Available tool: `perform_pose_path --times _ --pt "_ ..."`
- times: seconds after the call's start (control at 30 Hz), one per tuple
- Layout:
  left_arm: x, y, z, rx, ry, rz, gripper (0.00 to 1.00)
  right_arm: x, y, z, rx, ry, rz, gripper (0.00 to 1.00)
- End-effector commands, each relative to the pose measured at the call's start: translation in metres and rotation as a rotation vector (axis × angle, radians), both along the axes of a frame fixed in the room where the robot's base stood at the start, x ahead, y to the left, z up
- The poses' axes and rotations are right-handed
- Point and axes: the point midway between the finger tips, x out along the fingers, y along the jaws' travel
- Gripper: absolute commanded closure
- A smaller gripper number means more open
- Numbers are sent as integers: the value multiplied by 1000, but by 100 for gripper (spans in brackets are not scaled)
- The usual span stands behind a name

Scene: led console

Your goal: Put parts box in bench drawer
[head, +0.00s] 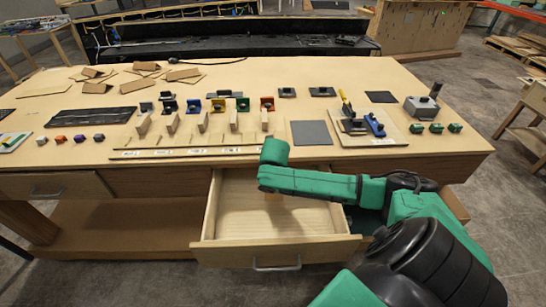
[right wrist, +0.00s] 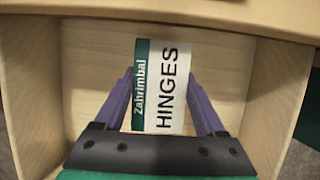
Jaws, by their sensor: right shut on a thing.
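The parts box (right wrist: 160,85), with a white and green label reading "Zahrimbal HINGES", is between the two purple fingers of my right gripper (right wrist: 160,92). The gripper is shut on it. The bench drawer (head: 235,220) is pulled open at the front of the bench, and my right arm reaches over it from the right. In the right wrist view the drawer's wooden walls (right wrist: 35,90) stand on both sides of the box, with bare floor around it. I cannot tell whether the box touches the floor. In the head view my arm mostly hides it. My left gripper is not in view.
The bench top (head: 230,80) carries several coloured clamp-like parts, wooden blocks, a grey square plate (head: 311,133) and a board with yellow and blue tools (head: 362,125). The drawer's front panel with a metal handle (head: 277,266) juts out from the bench. A closed drawer (head: 50,187) is at left.

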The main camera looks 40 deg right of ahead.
Motion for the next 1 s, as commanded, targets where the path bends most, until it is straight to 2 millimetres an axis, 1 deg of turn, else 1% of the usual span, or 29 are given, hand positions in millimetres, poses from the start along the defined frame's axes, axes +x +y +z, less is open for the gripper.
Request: perform_pose_path --times 0.03,0.1,0.17,0.37,0.43,0.6,0.63,0.67,0.7,0.9,1.0 --pt "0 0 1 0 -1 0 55 -1 1 -12 2 4 0 92" --pt "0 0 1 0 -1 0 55 0 1 -26 2 1 -1 92" --pt "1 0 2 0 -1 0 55 0 0 -34 0 0 -1 92" --pt "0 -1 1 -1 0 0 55 -1 1 -70 0 1 -1 92" --pt "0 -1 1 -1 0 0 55 0 1 -76 0 0 0 92" --pt "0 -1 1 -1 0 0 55 0 1 -76 -1 -1 1 92" --pt "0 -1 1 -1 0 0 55 -1 1 -76 0 0 1 16" --pt "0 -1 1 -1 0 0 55 -1 1 -76 0 0 1 5" --pt "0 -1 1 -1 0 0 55 -1 1 -76 0 0 1 0" --pt "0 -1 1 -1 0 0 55 0 1 -75 0 0 1 0" --pt "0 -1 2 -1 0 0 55 -1 1 -71 -1 -1 1 0"
